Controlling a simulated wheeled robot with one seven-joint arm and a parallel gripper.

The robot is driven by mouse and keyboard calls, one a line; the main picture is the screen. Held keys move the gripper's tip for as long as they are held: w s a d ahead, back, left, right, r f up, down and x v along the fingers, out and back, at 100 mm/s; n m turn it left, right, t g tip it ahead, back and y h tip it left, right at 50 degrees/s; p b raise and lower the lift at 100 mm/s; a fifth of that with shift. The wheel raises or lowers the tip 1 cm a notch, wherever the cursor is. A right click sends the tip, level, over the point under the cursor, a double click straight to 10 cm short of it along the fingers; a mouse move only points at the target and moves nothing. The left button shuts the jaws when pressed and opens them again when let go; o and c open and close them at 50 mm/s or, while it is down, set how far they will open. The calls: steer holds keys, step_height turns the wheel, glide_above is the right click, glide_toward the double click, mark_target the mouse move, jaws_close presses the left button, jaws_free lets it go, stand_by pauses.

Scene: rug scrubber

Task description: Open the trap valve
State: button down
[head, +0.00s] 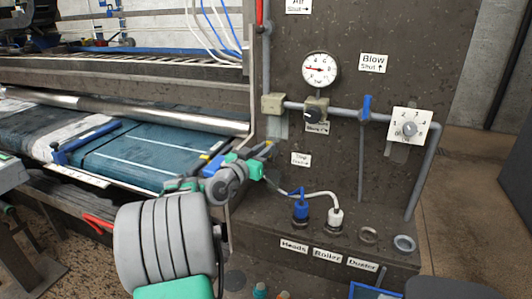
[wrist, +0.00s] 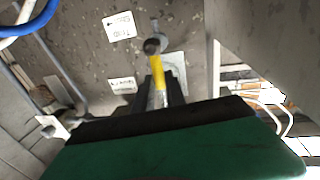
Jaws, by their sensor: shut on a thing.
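The trap valve's yellow lever (wrist: 158,72) shows in the wrist view, running from a dark round pivot (wrist: 152,46) down between my fingers. My gripper (wrist: 165,92) is shut on this lever. A white label reading "Trap" (wrist: 119,25) is on the dark panel beside the pivot. In the head view my gripper (head: 267,148) is at the left part of the panel, left of the small Trap label (head: 301,160). The lever is hidden there by my gripper, and much of the valve body cannot be seen.
The panel (head: 340,140) carries a gauge (head: 320,69), a blue-handled valve (head: 366,107) and a numbered dial (head: 408,128). Blue (head: 301,209) and white (head: 335,217) hose fittings stand on the ledge below. The roller machine (head: 130,150) is close on the left.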

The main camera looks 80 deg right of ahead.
steer(key=c, duration=1.4)
jaws_free()
steer(key=shift+w+a, duration=0.1)
steer(key=b+v, duration=0.1)
steer(key=v, duration=0.6)
steer(key=shift+a, duration=0.3)
